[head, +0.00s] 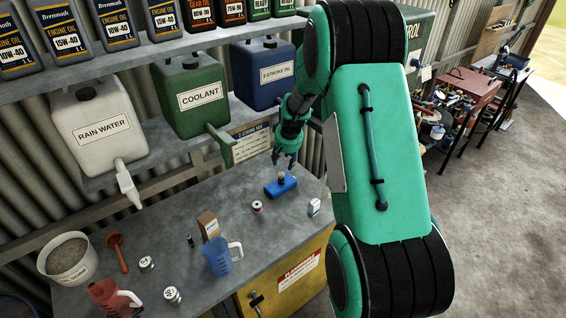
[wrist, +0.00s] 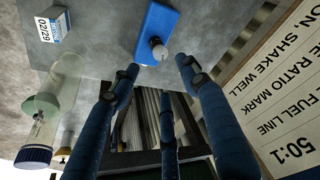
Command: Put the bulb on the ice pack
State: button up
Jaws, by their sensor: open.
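The blue ice pack (head: 287,188) lies flat on the grey workbench, below my gripper. The bulb (head: 281,176), small and pale, rests on top of it. In the wrist view the ice pack (wrist: 157,22) is at the top, with the round bulb (wrist: 159,53) by its near end and a dark base against the blue. My gripper (head: 285,163) is just above the bulb. In the wrist view my gripper (wrist: 157,68) has its fingers spread to either side of the bulb, with a visible gap and nothing held.
A red-and-white spool (head: 257,206) and a small white box (head: 314,207) stand near the ice pack. A blue jug (head: 217,262) and a brown carton (head: 208,224) stand further left. The coolant container's spout (head: 221,140) hangs beside my wrist.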

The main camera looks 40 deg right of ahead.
jog(key=s+a+r+n, duration=0.1)
jog(key=s+a+r, duration=0.3)
jog(key=a+r, duration=0.3)
jog(key=s+a+r+n+t, duration=0.1)
jog(key=s+a+r, duration=0.2)
jog(key=a+r, duration=0.35)
jog(key=s+a+r, duration=0.4)
jog(key=a+r, duration=0.3)
jog(key=r, duration=0.1)
jog(key=s+a+r+n, duration=0.1)
jog(key=s+a, duration=0.3)
jog(key=s, duration=0.4)
jog(key=s+a+r+n+y, duration=0.1)
jog(key=s+a+r, duration=0.2)
jog(key=s+a, duration=0.2)
jog(key=s+a+r+n+t, duration=0.1)
jog(key=s+a+r, duration=0.2)
jog(key=s, duration=0.9)
jog(key=shift+a, duration=1.05)
jog(key=shift+s+f, duration=0.1)
jog(key=shift+f, duration=0.1)
notch_tip(320, 180, down, 9)
jog(key=b, duration=0.9)
